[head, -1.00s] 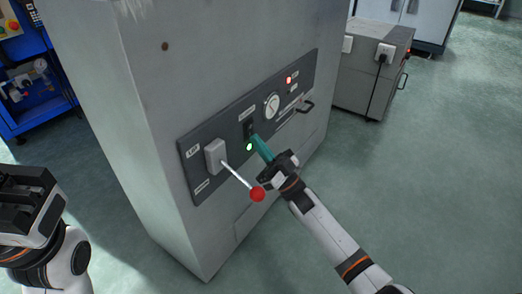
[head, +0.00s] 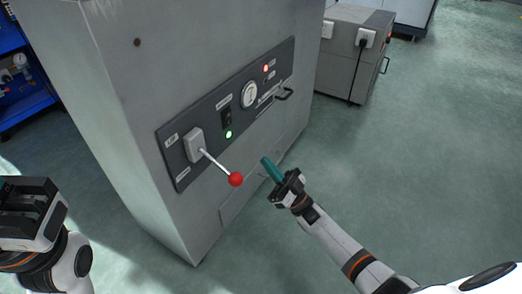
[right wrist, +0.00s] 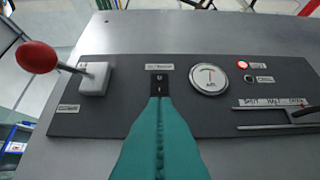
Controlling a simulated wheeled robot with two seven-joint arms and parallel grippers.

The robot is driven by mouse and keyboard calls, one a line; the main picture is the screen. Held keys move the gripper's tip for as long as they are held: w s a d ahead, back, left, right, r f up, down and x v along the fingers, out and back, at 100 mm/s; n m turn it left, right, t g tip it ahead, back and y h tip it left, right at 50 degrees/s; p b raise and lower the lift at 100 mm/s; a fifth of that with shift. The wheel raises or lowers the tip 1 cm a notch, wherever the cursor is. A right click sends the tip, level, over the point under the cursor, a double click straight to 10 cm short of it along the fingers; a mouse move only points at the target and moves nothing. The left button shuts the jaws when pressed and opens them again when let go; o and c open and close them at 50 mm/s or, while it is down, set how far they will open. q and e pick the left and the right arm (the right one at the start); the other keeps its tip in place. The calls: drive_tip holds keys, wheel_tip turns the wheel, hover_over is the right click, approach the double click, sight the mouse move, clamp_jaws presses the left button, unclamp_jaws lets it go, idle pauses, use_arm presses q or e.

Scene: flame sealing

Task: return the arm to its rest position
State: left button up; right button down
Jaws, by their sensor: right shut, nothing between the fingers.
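My right gripper (head: 271,170) is shut and empty, its teal fingers pressed together. In the head view it hangs in front of the grey cabinet, apart from the panel. In the right wrist view its teal fingers (right wrist: 160,140) point at the panel and cover the part below the black rocker switch (right wrist: 158,85). The dark control panel (head: 185,170) carries a lever with a red knob (head: 236,179), a lit green lamp (head: 228,134), a round gauge (head: 249,95) and a lit red lamp (head: 266,68). My left gripper (head: 28,205) is at the left edge; its opening is unclear.
The grey cabinet (head: 90,100) fills the middle left. The red-knobbed lever juts out left of my right gripper. A smaller grey unit (head: 340,70) with a black cord stands behind at the right. A blue workbench (head: 20,100) is at the far left. Green floor (head: 430,150) is clear at right.

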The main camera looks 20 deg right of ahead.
drive_tip(key=shift+s+d+f, duration=0.2)
drive_tip(key=shift+s+f, duration=0.1)
drive_tip(key=shift+f, duration=0.1)
